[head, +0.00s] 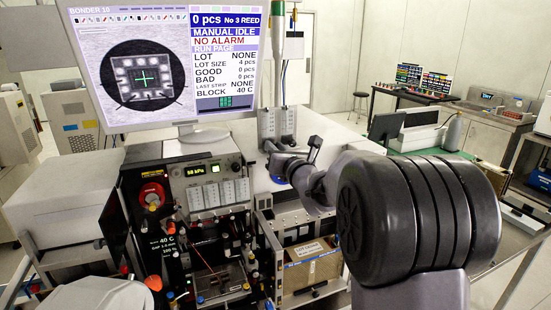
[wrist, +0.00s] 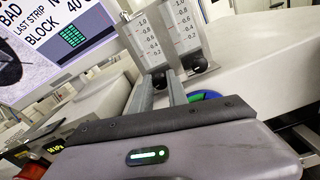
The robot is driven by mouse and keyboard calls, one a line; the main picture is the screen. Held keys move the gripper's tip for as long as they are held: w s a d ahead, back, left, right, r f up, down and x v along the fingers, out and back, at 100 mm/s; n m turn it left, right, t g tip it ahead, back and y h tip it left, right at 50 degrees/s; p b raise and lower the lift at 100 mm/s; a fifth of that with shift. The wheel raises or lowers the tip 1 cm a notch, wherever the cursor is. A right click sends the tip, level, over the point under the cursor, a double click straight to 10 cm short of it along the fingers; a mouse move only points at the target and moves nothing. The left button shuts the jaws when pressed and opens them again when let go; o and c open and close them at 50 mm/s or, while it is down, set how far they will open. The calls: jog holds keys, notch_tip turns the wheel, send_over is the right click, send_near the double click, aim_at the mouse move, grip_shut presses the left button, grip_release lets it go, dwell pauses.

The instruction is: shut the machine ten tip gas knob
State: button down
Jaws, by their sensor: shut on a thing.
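Two clear flow meters with scales stand side by side on the machine marked BONDER 10, below its screen. The left meter (wrist: 142,38) and right meter (wrist: 182,25) each have a black knob at the foot. My gripper (head: 270,146) reaches up to them from the right. In the wrist view its two fingers (wrist: 158,86) are around the left black knob (wrist: 158,77) and shut on it. The right black knob (wrist: 195,61) is free, just beside the right finger. No label naming the tip gas is readable, and the held knob is mostly hidden in the head view.
The bonder screen (head: 170,60) reads MANUAL IDLE and NO ALARM. A signal tower (head: 292,45) rises close behind the meters.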

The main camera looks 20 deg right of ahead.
jog(key=shift+m+b, duration=1.05)
jog(key=shift+m, duration=0.15)
jog(key=c, duration=1.3)
grip_release()
